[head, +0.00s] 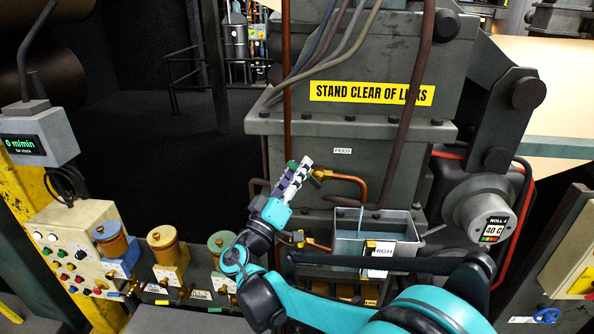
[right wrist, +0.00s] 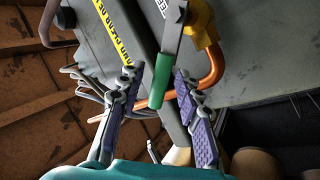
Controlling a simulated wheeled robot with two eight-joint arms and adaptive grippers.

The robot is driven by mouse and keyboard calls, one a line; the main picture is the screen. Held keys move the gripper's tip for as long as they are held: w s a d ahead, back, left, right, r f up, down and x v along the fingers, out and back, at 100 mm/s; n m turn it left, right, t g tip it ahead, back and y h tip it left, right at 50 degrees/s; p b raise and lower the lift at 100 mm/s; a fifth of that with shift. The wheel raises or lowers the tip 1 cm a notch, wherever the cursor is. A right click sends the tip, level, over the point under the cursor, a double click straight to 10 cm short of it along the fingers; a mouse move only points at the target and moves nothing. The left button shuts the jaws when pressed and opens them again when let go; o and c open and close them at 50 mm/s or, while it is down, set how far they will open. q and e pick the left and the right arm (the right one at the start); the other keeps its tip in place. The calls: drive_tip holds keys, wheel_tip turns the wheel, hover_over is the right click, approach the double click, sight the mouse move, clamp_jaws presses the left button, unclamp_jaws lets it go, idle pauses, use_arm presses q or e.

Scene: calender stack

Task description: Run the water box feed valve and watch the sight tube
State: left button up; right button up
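The feed valve is a brass body (head: 318,175) on a copper pipe under a FEED label (head: 342,151). It also shows in the right wrist view (right wrist: 203,30), with a flat metal lever ending in a green grip (right wrist: 160,92). My right gripper (head: 298,170) is at the valve. In the right wrist view its purple-padded fingers (right wrist: 160,76) stand apart on either side of the green grip, with gaps showing. The open grey water box (head: 345,248) sits below right, with a HIGH label. A thin pale upright (head: 361,219) shows there; I cannot tell whether it is the sight tube. My left gripper is out of view.
The copper feed pipe (head: 352,181) curves toward the box. Cables and a dark pipe hang above.

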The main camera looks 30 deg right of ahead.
drive_tip(key=v, duration=1.2)
idle(6.8)
